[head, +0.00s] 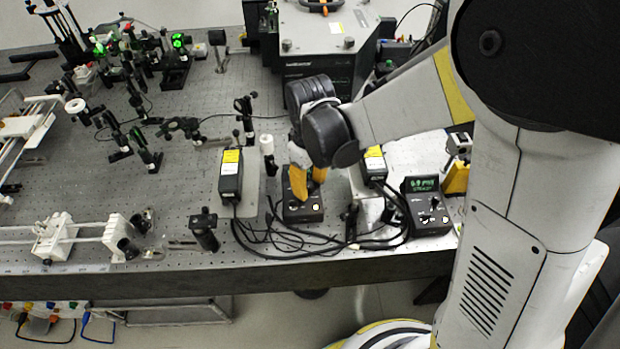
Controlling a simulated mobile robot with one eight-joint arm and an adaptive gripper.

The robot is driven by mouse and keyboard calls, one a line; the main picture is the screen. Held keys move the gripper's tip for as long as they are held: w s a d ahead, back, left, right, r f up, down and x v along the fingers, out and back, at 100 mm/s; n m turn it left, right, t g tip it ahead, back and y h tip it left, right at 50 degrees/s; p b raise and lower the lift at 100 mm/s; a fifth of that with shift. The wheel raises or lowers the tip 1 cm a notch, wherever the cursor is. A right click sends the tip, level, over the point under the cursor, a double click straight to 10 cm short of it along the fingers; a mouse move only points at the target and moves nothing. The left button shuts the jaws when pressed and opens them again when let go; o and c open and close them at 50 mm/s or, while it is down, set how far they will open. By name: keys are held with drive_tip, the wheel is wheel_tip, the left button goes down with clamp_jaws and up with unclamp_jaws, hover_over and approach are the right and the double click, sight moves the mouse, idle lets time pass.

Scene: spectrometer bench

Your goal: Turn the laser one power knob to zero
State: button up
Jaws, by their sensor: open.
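My gripper (308,186) has orange-yellow fingers and points down over a small black control box (302,214) near the front edge of the bench. The fingers are open and hide most of the top of this box, including any knob between them. I cannot tell whether they touch it. A second black control box (428,208) with a lit green display and small knobs stands to the right, clear of the gripper. No label that tells which box is laser one can be read, and no knob setting can be read.
A black module with a yellow label (230,176) stands left of the gripper, and a similar one (374,164) stands to the right. Black cables (290,240) loop along the front edge. A large dark instrument (325,50) stands behind. Optics mounts (130,120) crowd the left.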

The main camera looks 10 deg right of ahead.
sight(310, 185)
wheel_tip(310, 185, up, 12)
idle(0.4)
drive_tip(key=s+d+r+m+t+b, duration=0.1)
drive_tip(key=s+d+m+t+b, duration=0.1)
drive_tip(key=s+d+m+t, duration=0.5)
drive_tip(key=s+d+m, duration=0.1)
drive_tip(key=s+d, duration=0.2)
drive_tip(key=d, duration=0.3)
drive_tip(key=shift+s+d+m, duration=0.15)
drive_tip(key=shift+s+m, duration=0.25)
drive_tip(key=shift+o, duration=0.4)
idle(1.0)
